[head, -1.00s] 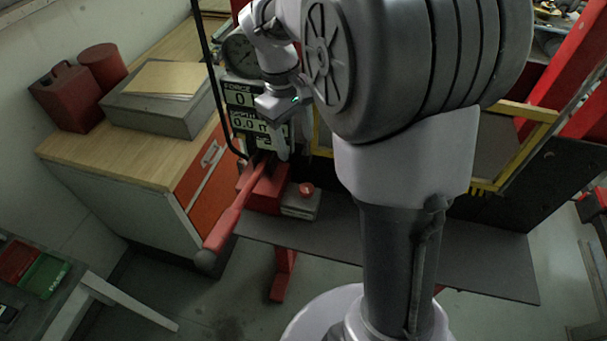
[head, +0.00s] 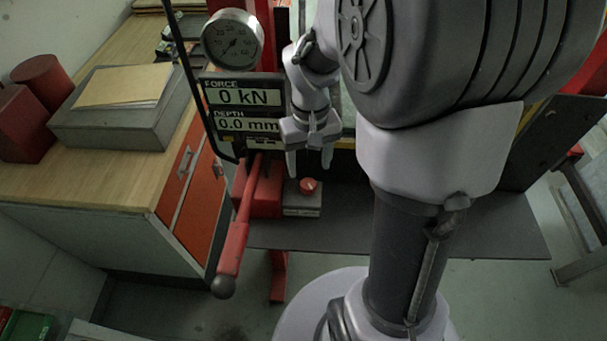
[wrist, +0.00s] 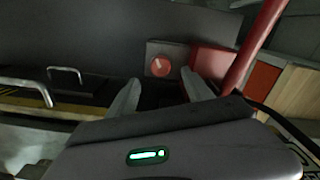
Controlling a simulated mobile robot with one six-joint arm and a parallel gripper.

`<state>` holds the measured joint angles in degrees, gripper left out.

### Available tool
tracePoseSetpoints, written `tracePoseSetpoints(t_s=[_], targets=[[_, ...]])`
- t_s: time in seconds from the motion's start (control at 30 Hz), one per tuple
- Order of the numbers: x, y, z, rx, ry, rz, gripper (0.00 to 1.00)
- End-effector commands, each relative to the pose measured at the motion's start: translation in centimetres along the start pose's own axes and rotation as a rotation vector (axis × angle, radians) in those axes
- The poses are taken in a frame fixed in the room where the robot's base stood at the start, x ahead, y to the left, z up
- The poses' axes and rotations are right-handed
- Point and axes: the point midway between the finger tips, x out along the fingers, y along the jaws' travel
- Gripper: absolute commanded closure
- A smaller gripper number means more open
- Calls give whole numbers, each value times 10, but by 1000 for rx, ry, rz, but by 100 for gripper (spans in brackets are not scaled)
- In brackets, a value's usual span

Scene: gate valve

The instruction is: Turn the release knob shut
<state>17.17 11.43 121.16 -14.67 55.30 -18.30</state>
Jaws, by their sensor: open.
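The release knob (head: 308,185) is a small round red knob on a grey block (head: 302,208), beside the red pump body (head: 262,195). In the wrist view the knob (wrist: 161,65) shows a pale line on its face and lies ahead of the fingertips, between them. My gripper (head: 309,168) is open and empty, pointing down close above the knob in the head view. Its two fingers also show in the wrist view (wrist: 158,88). I see no contact between the fingers and the knob.
A long red lever (head: 238,235) slopes down left of the knob. Above the pump are a force and depth display (head: 242,108) and a round gauge (head: 233,42). A wooden-topped cabinet (head: 110,185) stands at the left. A dark grey plate (head: 400,235) extends right.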

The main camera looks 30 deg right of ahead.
Motion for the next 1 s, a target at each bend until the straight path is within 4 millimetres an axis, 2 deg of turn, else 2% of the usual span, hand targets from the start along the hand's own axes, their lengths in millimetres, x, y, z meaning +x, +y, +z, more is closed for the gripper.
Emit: tracePoseSetpoints(t_s=[0.03,0.1,0.3,0.47,0.73,1.0], targets=[[14,0,1,0,-4,0,41],[29,0,1,0,-3,0,41],[61,0,1,0,-3,0,41],[71,0,0,0,0,0,41],[72,0,0,0,0,0,41],[72,0,0,0,0,0,94]])
